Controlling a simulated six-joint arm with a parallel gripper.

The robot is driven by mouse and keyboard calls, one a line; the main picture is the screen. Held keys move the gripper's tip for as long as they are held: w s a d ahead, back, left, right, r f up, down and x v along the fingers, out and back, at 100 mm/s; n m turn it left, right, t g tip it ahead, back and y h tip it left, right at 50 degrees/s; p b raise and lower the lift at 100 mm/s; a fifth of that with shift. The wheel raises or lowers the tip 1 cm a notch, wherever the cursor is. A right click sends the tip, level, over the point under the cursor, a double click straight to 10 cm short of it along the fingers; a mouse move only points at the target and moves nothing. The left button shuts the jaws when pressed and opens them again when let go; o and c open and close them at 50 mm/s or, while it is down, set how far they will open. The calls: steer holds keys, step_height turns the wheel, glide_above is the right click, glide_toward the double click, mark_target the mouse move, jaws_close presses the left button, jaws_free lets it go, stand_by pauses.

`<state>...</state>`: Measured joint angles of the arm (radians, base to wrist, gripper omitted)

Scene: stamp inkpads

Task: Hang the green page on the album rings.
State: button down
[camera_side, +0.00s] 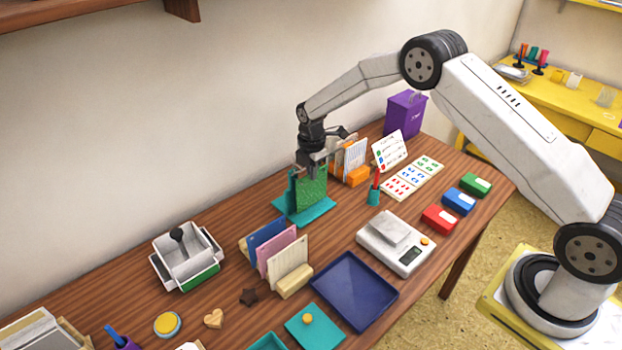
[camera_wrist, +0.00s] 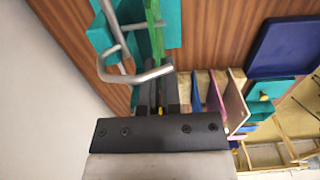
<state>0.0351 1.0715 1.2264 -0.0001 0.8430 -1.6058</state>
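The green page (camera_side: 312,192) stands upright at the teal album stand (camera_side: 318,212) in the side view. My gripper (camera_side: 312,168) is above it, pointing down at its top edge. In the wrist view the green page (camera_wrist: 154,32) shows edge-on, in line with the two dark fingers of my gripper (camera_wrist: 158,88), which look closed on it. The grey metal album rings (camera_wrist: 133,77) curve out from the teal stand (camera_wrist: 100,38) and cross the page's line. I cannot tell whether they pass through its holes.
A rack with blue, pink and cream pages (camera_side: 287,258) stands in front. An orange holder with cards (camera_side: 357,176) is close behind to the right. A white scale (camera_side: 395,243), navy tray (camera_side: 352,290) and white bin (camera_side: 187,262) are farther off. The wall is behind the stand.

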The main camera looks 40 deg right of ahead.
steer(key=shift+w, duration=0.35)
steer(key=c, duration=0.7)
jaws_free()
steer(key=shift+c, duration=0.2)
step_height(320, 180, up, 8)
steer(key=shift+f, duration=0.1)
stand_by(0.4)
